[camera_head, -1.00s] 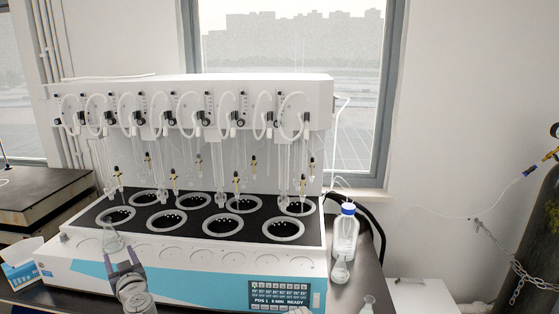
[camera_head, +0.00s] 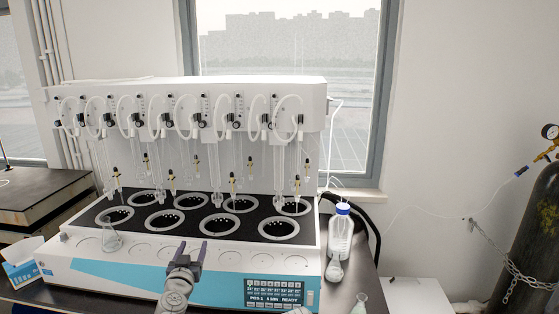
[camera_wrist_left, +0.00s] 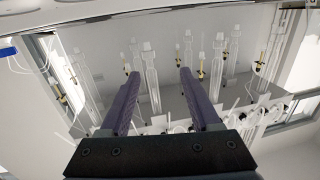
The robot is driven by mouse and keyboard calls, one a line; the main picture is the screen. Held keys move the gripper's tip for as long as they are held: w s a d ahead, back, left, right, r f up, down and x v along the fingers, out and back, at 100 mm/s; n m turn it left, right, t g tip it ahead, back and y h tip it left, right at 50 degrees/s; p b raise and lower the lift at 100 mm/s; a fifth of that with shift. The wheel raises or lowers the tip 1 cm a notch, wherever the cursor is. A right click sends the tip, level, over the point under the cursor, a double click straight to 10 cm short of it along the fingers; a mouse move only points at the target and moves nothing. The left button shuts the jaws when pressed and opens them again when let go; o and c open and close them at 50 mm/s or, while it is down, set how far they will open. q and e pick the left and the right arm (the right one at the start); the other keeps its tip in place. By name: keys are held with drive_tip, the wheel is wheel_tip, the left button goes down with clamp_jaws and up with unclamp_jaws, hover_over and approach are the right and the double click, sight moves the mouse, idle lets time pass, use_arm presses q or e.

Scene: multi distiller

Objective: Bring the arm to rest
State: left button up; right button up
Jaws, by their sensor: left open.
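My left gripper (camera_head: 192,251) is open and empty in the head view, in front of the lower front of the white multi distiller (camera_head: 130,252). Its two dark fingers point up and away. In the left wrist view the open fingers (camera_wrist_left: 160,80) have nothing between them, with the distiller's glass tubes beyond. A clear glass flask (camera_head: 111,238) stands on the distiller's front left ledge, well left of the gripper. My right gripper is not visible.
The distiller has a black top with several ring-shaped wells. A blue-capped bottle (camera_head: 340,236) and a small flask (camera_head: 334,269) stand to its right, and another flask (camera_head: 359,303) is nearer the front. A gas cylinder (camera_head: 535,240) stands far right.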

use_arm(q)
drive_tip(key=s+d+f+m+g+h, duration=0.2)
drive_tip(key=d+f+g, duration=0.1)
drive_tip(key=d, duration=0.4)
drive_tip(key=s+d+f+m+g+h+p, duration=0.1)
drive_tip(key=s+d+f+m+g+h, duration=0.2)
drive_tip(key=d, duration=0.4)
drive_tip(key=s+d+f+m+g+h, duration=0.1)
drive_tip(key=s+d+f+g+h, duration=0.1)
drive_tip(key=d+f, duration=0.35)
drive_tip(key=s+d+f+g+y+p, duration=0.1)
drive_tip(key=s+d+f+g, duration=0.1)
drive_tip(key=s+g, duration=0.15)
drive_tip(key=s+d+f+g+y, duration=0.1)
drive_tip(key=s+d+f+g, duration=0.1)
drive_tip(key=s, duration=0.3)
drive_tip(key=s+a+f+n+g+y, duration=0.1)
drive_tip(key=s+a+g+y, duration=0.3)
drive_tip(key=s, duration=0.6)
drive_tip(key=shift+s+a+f+n+y+p, duration=0.15)
drive_tip(key=shift+a+f+n+y+p, duration=0.25)
drive_tip(key=shift+f+y, duration=0.25)
